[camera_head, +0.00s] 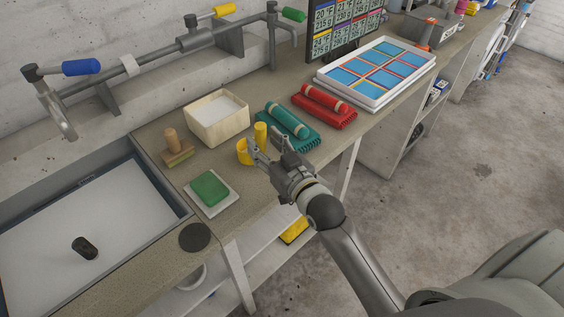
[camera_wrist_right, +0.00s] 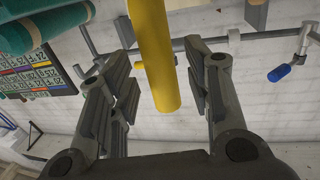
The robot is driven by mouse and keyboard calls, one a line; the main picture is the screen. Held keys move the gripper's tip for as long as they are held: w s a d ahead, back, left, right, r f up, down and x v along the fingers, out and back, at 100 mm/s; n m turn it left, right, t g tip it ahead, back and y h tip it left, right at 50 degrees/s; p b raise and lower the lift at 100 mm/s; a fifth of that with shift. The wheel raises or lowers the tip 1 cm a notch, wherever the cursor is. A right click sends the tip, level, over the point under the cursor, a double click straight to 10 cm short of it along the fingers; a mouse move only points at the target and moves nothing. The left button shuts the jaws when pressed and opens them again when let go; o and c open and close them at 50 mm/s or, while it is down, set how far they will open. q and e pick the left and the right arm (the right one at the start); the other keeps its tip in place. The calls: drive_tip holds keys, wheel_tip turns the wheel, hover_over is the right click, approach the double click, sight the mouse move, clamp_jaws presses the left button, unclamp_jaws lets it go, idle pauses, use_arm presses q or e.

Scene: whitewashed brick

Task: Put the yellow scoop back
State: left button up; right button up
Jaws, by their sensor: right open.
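The yellow scoop (camera_head: 244,152) is on the worktop, its round bowl at the left and its upright handle (camera_head: 261,131) rising beside it. My right gripper (camera_head: 263,143) is open at the scoop, its fingers pointing towards the wall. In the right wrist view, the yellow handle (camera_wrist_right: 155,55) stands between the two open fingers, with a gap to each side. The gripper hides part of the scoop in the head view. My left gripper is not in view.
A pale open box (camera_head: 205,134) stands behind the scoop. A green sponge on a white tray (camera_head: 228,204) lies to the left. Teal (camera_head: 300,146) and red (camera_head: 345,122) rolled items lie to the right. A sink (camera_head: 130,212) with a black cylinder (camera_head: 84,247) is at the left.

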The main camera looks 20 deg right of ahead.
drive_tip(key=s+d+b, duration=0.1)
drive_tip(key=s, duration=0.8)
drive_tip(key=shift+s+d, duration=0.25)
drive_tip(key=shift+s, duration=0.05)
drive_tip(key=s+f+g+h, duration=0.1)
drive_tip(key=s+f+g, duration=0.6)
drive_tip(key=f, duration=0.5)
drive_tip(key=s+f+g+h, duration=0.2)
drive_tip(key=s+f+g, duration=0.5)
drive_tip(key=s, duration=0.5)
wheel_tip(320, 180, down, 26)
drive_tip(key=s+g, duration=0.2)
drive_tip(key=s+d+f, duration=0.1)
drive_tip(key=s+f, duration=0.6)
drive_tip(key=s, duration=0.1)
drive_tip(key=s+d+f, duration=0.2)
drive_tip(key=s+f, duration=0.6)
drive_tip(key=shift+s+d+f+n+g, duration=0.3)
drive_tip(key=shift+n+g, duration=0.1)
